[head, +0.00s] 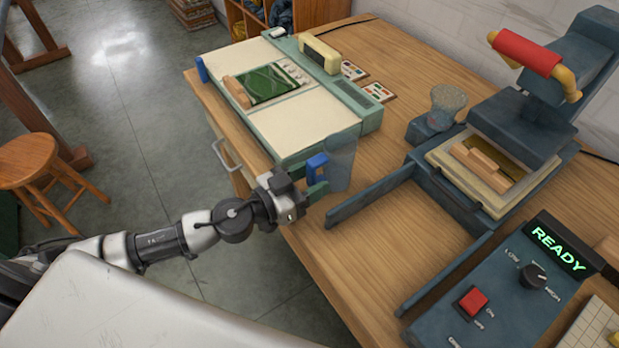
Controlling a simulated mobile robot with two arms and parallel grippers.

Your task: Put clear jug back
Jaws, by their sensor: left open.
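I cannot tell whether the fingers touch the jug. My right gripper is out of view.
To the right are a blue-grey press (517,128) with a red handle, a cloudy cup (448,101) on a dark base, and a control box (489,309) reading READY.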

